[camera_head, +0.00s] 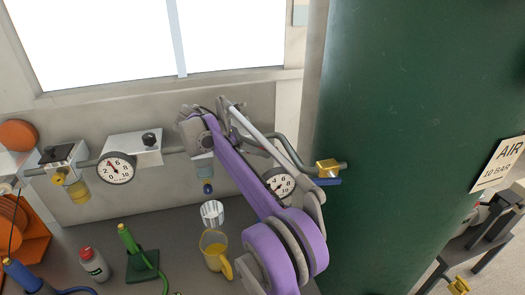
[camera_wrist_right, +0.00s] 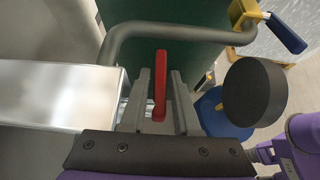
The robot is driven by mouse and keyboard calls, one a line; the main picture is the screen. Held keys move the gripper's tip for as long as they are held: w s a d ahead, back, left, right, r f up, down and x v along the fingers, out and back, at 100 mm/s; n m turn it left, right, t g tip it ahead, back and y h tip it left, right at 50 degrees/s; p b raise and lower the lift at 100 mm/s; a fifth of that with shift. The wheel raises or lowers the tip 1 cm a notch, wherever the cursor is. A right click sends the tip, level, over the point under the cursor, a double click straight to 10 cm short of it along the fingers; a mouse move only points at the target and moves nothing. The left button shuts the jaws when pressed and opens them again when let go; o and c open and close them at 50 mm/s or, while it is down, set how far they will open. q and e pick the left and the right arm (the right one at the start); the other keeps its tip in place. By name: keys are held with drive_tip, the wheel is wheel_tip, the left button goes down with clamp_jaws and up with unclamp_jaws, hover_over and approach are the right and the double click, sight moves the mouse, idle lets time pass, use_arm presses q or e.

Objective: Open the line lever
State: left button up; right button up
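A red lever (camera_wrist_right: 160,85) stands upright in the right wrist view, in front of a bent grey pipe (camera_wrist_right: 180,35). The two grey fingers of my right gripper (camera_wrist_right: 161,105) are on either side of it, with a narrow gap at each side, so the gripper is open around it. In the head view my purple right arm (camera_head: 238,175) reaches to the pipe on the wall, and I cannot make out the red lever there. A brass valve (camera_head: 327,168) with a blue handle (camera_head: 327,181) sits farther right on the pipe. My left gripper is not in view.
Gauges (camera_head: 116,168) and regulators hang along the wall pipe. A dark round knob (camera_wrist_right: 254,92) is close right of my fingers. A big green tank (camera_head: 410,130) stands at right.

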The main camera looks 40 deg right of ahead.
drive_tip(key=p+v, duration=0.1)
drive_tip(key=v, duration=0.9)
drive_tip(key=shift+f, duration=0.1)
drive_tip(key=s+a+f+m+t+y, duration=0.5)
drive_tip(key=s+a+f, duration=0.5)
drive_tip(key=s+f, duration=0.2)
drive_tip(key=s+a+f+m+t+y, duration=0.5)
drive_tip(key=s+a+f+m, duration=0.2)
drive_tip(key=s+a+f, duration=0.3)
drive_tip(key=s+f, duration=0.2)
drive_tip(key=s, duration=0.1)
drive_tip(key=shift+s+f+m+t, duration=0.2)
drive_tip(key=shift+s+m+t, duration=0.15)
drive_tip(key=shift+m+t, duration=0.05)
